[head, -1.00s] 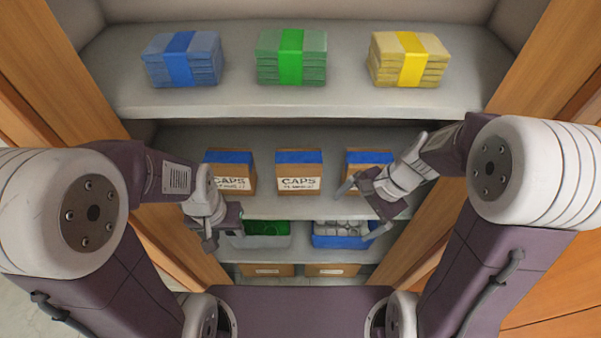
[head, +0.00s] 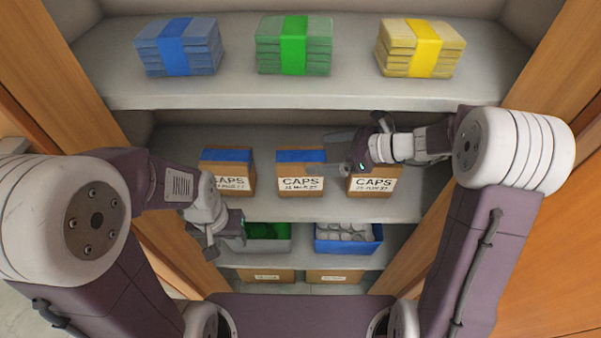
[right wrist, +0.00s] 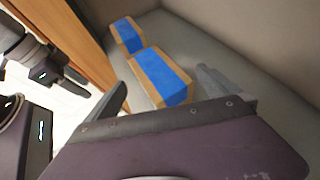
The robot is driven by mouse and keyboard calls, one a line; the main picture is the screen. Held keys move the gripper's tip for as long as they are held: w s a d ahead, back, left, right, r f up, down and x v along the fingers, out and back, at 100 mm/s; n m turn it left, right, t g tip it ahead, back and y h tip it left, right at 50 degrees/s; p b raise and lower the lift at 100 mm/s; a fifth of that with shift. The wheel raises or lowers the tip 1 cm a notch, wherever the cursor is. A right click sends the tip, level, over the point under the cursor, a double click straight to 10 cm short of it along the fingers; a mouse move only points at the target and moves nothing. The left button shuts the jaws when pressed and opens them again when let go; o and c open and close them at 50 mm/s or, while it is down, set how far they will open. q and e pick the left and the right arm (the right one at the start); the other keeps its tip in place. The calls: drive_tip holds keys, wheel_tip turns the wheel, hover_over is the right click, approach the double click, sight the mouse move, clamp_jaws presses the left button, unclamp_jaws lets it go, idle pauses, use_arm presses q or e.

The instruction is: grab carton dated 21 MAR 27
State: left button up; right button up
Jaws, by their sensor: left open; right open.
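Three brown cartons with blue tops and white CAPS labels stand in a row on the middle shelf: left (head: 228,170), middle (head: 301,172) and right (head: 371,181). Their date lines are too small and blurred to read surely. My right gripper (head: 330,152) is open and empty, pointing left at the middle carton's right side. Its arm hides part of the right carton. In the right wrist view, a blue-topped carton (right wrist: 160,77) lies ahead between the open fingers (right wrist: 162,84), apparently untouched; another (right wrist: 127,36) stands beyond. My left gripper (head: 215,238) is open, low at the left.
The upper shelf (head: 300,96) holds blue, green and yellow bundles. Below the cartons are a bin with green contents (head: 265,245) and a blue bin (head: 348,247) with grey pieces. Wooden side walls flank the shelves. The middle shelf's front strip (head: 290,210) is clear.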

sight(306, 157)
drive_tip(key=x, duration=0.5)
drive_tip(key=shift+s+a+f, duration=0.1)
drive_tip(key=shift+f, duration=0.05)
drive_tip(key=shift+s, duration=0.1)
drive_tip(key=c, duration=2.1)
